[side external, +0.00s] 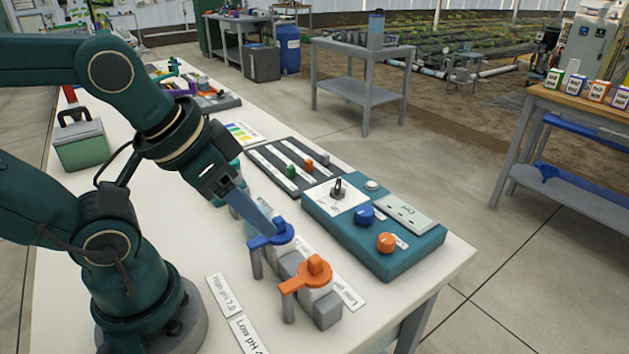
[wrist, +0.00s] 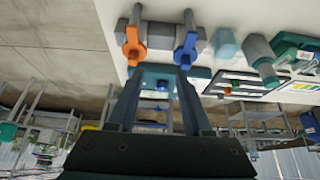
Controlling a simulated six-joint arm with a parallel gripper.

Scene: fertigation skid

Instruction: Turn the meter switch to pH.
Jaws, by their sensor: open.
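The meter is a teal box (side external: 402,262) near the right end of the white table. Its switch (side external: 338,188) is a black pointer knob on a white plate; the plate's lettering is too small to read. The box also carries a blue knob (side external: 365,215), an orange knob (side external: 386,242) and a pale display (side external: 408,212). My gripper (side external: 268,230) is empty, left of the meter and apart from the switch. In the wrist view its two fingers (wrist: 160,78) stand apart, with part of the teal box (wrist: 150,72) between them. The switch is not clear there.
A blue-handled valve (side external: 272,236) lies right at my fingertips in the side view; contact cannot be told. An orange-handled valve (side external: 312,270) stands nearer the front. A dark slider panel (side external: 285,165) lies behind the meter. A green-grey case (side external: 80,140) sits far left.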

